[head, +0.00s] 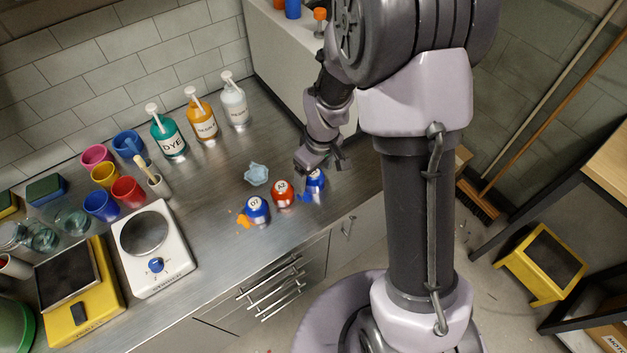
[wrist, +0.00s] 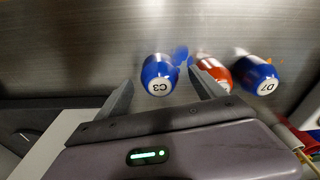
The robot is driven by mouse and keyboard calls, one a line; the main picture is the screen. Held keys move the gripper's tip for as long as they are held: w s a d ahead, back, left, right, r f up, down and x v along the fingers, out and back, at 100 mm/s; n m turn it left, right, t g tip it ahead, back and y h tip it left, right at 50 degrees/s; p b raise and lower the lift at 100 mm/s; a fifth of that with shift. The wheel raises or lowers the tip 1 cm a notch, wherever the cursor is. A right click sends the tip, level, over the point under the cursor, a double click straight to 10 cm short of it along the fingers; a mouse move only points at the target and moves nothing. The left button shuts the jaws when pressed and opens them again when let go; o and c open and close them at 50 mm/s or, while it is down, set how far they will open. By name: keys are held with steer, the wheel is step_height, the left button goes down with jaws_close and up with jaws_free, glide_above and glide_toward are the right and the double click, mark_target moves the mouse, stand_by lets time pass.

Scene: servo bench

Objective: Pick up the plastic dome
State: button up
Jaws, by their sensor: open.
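Several rounded, labelled pieces stand near the front edge of the steel counter; I cannot tell which one the task calls the plastic dome. A blue one marked C3 (wrist: 160,75) lies just ahead of and between the spread fingertips of my gripper (wrist: 160,79); it also shows, partly covered by my gripper, in the head view (head: 316,181). A red one (head: 282,193) sits beside it, half hidden by a finger in the wrist view (wrist: 215,71). A blue one marked D7 (head: 257,210) is farther left in the head view. My gripper is open and empty.
A crumpled light blue piece (head: 257,174) lies behind the row. Orange bits (head: 243,219) lie by D7. Pump bottles (head: 168,136), cups (head: 128,191) and a white scale (head: 153,248) stand to the left. Bare counter lies between.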

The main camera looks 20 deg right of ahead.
mark_target(314, 173)
steer(key=f, duration=0.3)
steer(key=shift+w+a+b, duration=0.1)
steer(key=shift+w+b, duration=0.1)
steer(key=shift+b, duration=0.1)
steer(key=shift+r, duration=0.15)
steer(key=shift+c, duration=0.5)
steer(key=c, duration=1.4)
steer(key=shift+o, duration=0.2)
steer(key=shift+r, duration=0.1)
